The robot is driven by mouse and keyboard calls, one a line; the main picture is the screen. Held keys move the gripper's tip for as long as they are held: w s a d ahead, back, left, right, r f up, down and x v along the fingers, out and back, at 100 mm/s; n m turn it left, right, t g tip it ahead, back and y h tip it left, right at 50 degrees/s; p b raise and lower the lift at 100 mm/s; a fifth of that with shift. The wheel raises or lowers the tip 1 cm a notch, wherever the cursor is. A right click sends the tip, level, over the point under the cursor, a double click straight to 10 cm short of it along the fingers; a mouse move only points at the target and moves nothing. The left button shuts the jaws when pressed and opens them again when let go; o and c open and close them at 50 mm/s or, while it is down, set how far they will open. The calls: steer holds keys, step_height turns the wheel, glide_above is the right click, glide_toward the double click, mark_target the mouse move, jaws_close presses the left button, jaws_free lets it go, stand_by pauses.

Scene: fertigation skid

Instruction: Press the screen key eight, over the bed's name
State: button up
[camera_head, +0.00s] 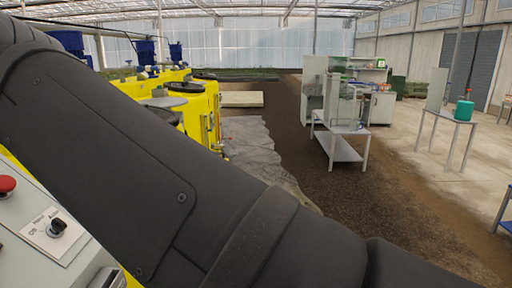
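Neither the screen nor its key eight shows in the head view, and the bed's name cannot be seen. My dark arm crosses the picture from the upper left to the lower right and hides much of the left and lower middle. My gripper is outside the picture. At the lower left, a grey control panel (75,262) shows in part beside my arm. It carries a red round button (6,184) and a black selector switch (57,227) on a white label plate. The rest of the panel is hidden or cut off.
Yellow tanks (203,108) with blue-topped units stand behind my arm at left. A grey metal table (343,150) with a clear container stands at centre right. A green canister (464,109) sits on a small table farther right. Brown soil between them is open.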

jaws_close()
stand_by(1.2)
